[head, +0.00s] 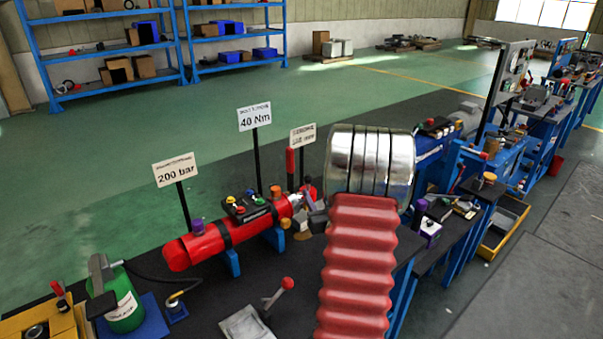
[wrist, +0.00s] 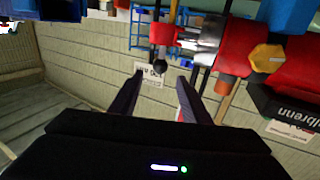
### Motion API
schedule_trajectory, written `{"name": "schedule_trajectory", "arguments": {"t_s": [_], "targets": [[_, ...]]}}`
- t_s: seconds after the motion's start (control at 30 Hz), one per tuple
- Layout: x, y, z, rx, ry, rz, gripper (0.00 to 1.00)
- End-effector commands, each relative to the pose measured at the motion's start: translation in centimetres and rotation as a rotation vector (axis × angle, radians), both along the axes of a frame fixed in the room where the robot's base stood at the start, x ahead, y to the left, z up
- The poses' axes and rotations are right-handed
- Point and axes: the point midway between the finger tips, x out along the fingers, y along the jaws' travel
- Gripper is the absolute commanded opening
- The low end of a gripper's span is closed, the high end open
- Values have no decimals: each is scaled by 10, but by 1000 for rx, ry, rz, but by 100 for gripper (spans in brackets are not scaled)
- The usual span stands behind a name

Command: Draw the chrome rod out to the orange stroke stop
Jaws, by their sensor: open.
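The red hydraulic cylinder (head: 225,236) lies on blue supports in the head view. Its end also fills the right of the wrist view (wrist: 240,32). A short bright length of chrome rod (head: 297,201) shows at its right end, and in the wrist view (wrist: 207,30) it lies beyond my fingers.
Signs on posts stand behind the cylinder, one reading 200 bar (head: 176,171). A green canister (head: 123,310) stands at the front left. A lever with a red knob (head: 286,284) is in front. Blue benches (head: 480,200) crowd the right. Green floor behind is open.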

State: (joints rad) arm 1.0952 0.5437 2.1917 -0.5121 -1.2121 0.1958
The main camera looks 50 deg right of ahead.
Motion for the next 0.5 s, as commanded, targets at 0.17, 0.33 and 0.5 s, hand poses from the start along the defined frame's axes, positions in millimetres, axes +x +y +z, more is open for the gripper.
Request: {"name": "schedule_trajectory", "arguments": {"t_s": [0.17,0.33,0.5], "targets": [[0,0,1,-1,-1,0,43],[1,0,1,-1,0,1,43],[10,-6,1,-3,0,3,43]]}}
